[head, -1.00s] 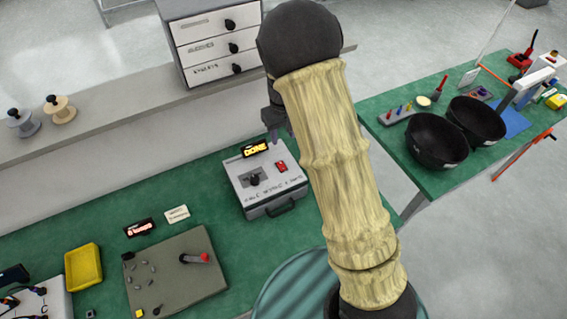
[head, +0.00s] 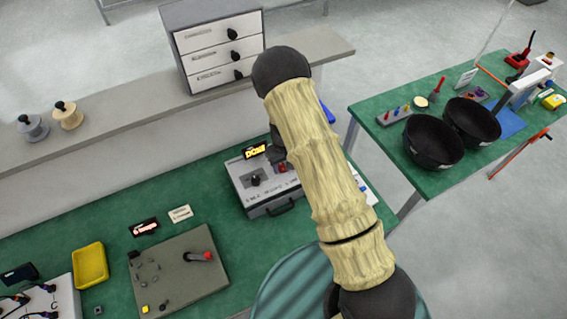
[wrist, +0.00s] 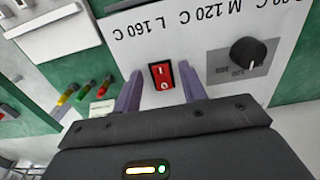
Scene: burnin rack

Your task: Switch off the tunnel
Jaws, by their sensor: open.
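The tunnel (head: 262,207) is a grey box on the green bench in the head view, with a lit yellow display reading DONE at its back. Its black knob (head: 255,180) and red switch (head: 282,168) are on top; my arm covers its right part. In the wrist view the panel is upside down, with the red rocker switch (wrist: 162,76) and the black dial (wrist: 248,53). I cannot tell which side of the rocker is pressed. My gripper (wrist: 161,88) is open and empty, its two purple fingers on either side of the switch; contact with the panel cannot be told.
A grey plate (head: 180,285) with small parts and a red-tipped lever lies left of the tunnel, beside a yellow tray (head: 90,265). A drawer cabinet (head: 215,50) stands on the shelf behind. Black bowls (head: 433,140) stand on the right bench.

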